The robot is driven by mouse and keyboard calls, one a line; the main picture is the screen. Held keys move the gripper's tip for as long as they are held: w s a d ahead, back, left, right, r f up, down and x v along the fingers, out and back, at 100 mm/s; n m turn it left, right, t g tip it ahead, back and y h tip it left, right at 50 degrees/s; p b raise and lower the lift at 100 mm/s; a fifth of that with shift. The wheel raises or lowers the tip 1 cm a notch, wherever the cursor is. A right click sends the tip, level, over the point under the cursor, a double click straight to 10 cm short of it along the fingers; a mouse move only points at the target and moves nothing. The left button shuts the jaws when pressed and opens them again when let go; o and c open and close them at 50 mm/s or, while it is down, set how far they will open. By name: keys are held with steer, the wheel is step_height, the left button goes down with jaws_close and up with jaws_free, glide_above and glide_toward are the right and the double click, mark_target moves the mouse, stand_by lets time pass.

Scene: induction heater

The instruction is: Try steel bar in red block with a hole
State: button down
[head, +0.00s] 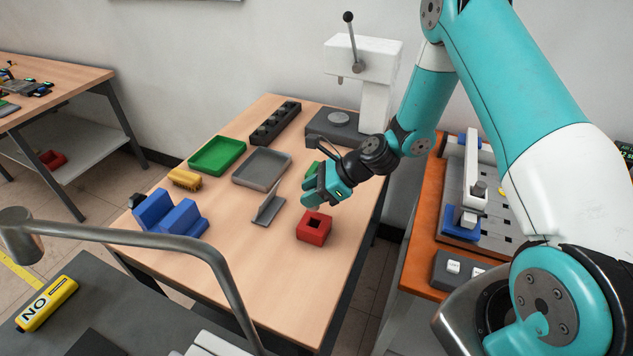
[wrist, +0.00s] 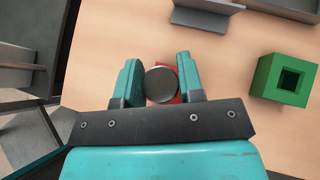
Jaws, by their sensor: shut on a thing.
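The red block (head: 314,228) stands on the wooden table near its right front edge, with a dark square hole in its top. My gripper (head: 314,190) is above it and a little behind it in the head view. In the wrist view my gripper (wrist: 159,82) is shut on the steel bar (wrist: 161,85), whose dark round end shows between the two teal fingers. A sliver of the red block (wrist: 174,68) shows behind the bar, which hides most of it and its hole. The bar's lower end cannot be made out.
A green block with a square hole (wrist: 283,80) stands to the right in the wrist view. A grey angled stand (head: 268,208), a grey tray (head: 262,167), a green tray (head: 217,156) and blue V-blocks (head: 172,214) are on the table (head: 240,255). A press (head: 375,90) stands behind.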

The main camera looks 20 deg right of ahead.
mark_target(314, 209)
steer(key=shift+d+f, duration=0.1)
steer(key=shift+d, duration=0.05)
steer(key=shift+d+f+b, duration=0.1)
steer(key=shift+f+b, duration=0.35)
steer(key=shift+b, duration=0.05)
steer(key=shift+f+b, duration=1.85)
steer(key=shift+f, duration=0.5)
steer(key=shift+f, duration=0.1)
steer(key=c, duration=0.7)
jaws_free()
steer(key=shift+o, duration=0.2)
steer(key=b+v, duration=0.2)
steer(key=v, duration=1.5)
steer(key=shift+s+b, duration=0.3)
